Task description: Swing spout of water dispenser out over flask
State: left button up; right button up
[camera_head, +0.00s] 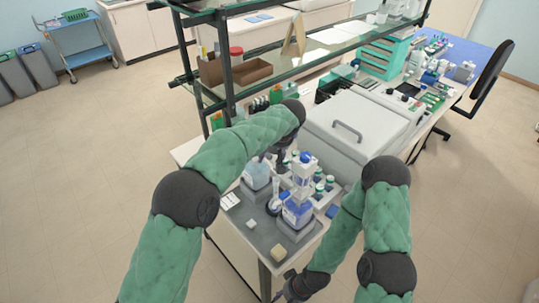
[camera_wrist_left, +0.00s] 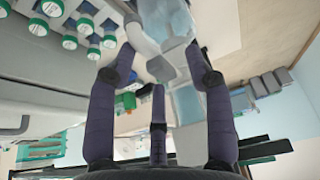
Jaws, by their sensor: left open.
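The water dispenser (camera_head: 303,172) is a white pump with blue parts on a bottle with a blue label, upright on a grey mat. A clear, pale-blue vessel (camera_head: 256,176), apparently the flask, stands left of it. My left gripper (camera_head: 282,152) is behind the two, beside the dispenser's upper part. In the left wrist view, its dark fingers (camera_wrist_left: 160,58) are spread, with a pale curved tube (camera_wrist_left: 145,42) that looks like the spout between or just beyond the tips. A clear bluish vessel (camera_wrist_left: 170,18) is past them. Contact cannot be told. My right gripper (camera_head: 290,287) is low at the front, partly hidden.
Green-capped bottles (camera_head: 325,183) stand right of the dispenser and in the left wrist view (camera_wrist_left: 88,25). A large grey lidded machine (camera_head: 360,125) stands behind; a glass shelf (camera_head: 300,60) overhangs the back.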

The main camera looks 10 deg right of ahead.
pick_arm(q)
jog(key=v, duration=1.1)
jog(key=shift+r, duration=0.15)
jog(key=shift+s, duration=0.15)
